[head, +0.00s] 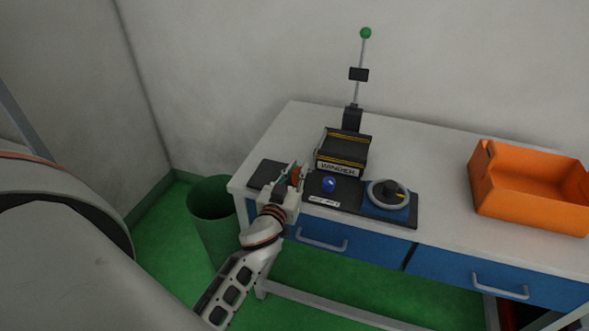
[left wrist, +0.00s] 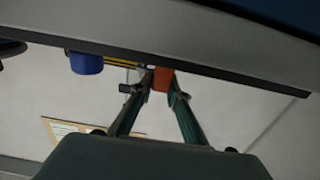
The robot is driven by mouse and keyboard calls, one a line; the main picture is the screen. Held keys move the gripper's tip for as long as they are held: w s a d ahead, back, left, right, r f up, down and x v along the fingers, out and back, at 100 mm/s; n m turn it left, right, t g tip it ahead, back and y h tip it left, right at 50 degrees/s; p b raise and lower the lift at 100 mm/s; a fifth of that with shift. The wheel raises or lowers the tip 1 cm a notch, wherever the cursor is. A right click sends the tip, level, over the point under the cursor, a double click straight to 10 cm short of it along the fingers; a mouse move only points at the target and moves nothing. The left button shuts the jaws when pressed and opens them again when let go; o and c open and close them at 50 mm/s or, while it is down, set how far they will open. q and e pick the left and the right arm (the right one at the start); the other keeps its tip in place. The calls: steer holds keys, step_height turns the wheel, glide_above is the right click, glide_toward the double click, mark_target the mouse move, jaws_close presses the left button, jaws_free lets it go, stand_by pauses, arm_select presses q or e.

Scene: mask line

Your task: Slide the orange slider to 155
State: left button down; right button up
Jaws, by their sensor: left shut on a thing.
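The orange slider (head: 295,174) is on the left part of a dark control panel (head: 348,208) on the white table. My left gripper (head: 292,182) reaches it from the front and covers much of it in the head view. In the left wrist view the orange slider (left wrist: 162,79) sits between the two fingertips of my left gripper (left wrist: 160,88), which is shut on it. Any scale or numbers beside the slider are hidden or too small to read. My right gripper is not in view.
A blue knob (head: 328,184) and a grey-rimmed dial (head: 388,195) are right of the slider. The black device marked "WINDER" (head: 342,153) stands behind. An orange bin (head: 530,185) is at the right, a green waste bin (head: 212,212) at the table's left.

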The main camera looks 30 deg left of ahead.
mark_target(294, 173)
arm_select(q)
steer(key=c, duration=1.9)
jaws_free()
steer(key=shift+r, duration=0.1)
steer(key=shift+v, duration=3.75)
steer(key=shift+a, duration=0.1)
